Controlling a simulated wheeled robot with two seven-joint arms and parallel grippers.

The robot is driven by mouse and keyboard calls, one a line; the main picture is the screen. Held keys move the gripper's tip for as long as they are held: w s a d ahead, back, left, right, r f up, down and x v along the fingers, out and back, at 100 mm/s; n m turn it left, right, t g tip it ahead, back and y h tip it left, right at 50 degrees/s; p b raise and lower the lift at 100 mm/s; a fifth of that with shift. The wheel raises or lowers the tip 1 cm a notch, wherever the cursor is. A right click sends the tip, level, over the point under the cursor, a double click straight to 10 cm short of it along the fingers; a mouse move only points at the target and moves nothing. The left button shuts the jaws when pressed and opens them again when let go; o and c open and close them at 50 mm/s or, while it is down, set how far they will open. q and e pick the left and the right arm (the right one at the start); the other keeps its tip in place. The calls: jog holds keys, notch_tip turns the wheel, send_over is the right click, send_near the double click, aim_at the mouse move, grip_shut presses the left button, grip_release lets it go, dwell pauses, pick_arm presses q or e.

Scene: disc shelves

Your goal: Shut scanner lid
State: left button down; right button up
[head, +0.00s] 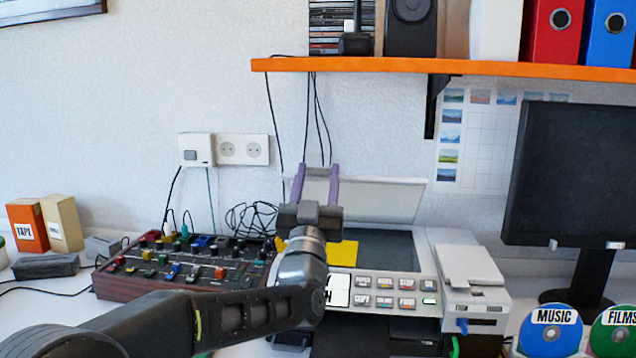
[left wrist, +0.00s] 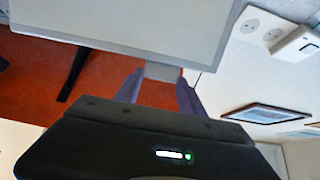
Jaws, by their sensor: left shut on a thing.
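The scanner (head: 425,262) stands on the desk, with a dark glass bed and a button panel along its front. Its pale lid (head: 392,199) is raised, tilted up behind the bed; it also fills the top of the left wrist view (left wrist: 150,22). My left gripper (head: 318,172) is at the lid's upper left part. Its purple fingers, also in the left wrist view (left wrist: 160,78), are shut on a small grey tab at the lid's edge. A yellow sheet (head: 346,254) lies at the left of the bed, partly hidden by my arm. My right gripper is out of view.
A mixer board (head: 180,268) with many knobs stands left of the scanner. A white device (head: 470,266) and a monitor (head: 570,175) stand to the right. An orange shelf (head: 440,66) juts out above the lid. Music (head: 550,335) and films (head: 615,335) discs are front right.

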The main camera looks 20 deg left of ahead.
pick_arm(q)
jog(key=c, duration=0.7)
grip_release()
jog(key=shift+y, duration=0.3)
jog(key=shift+v, duration=3.9)
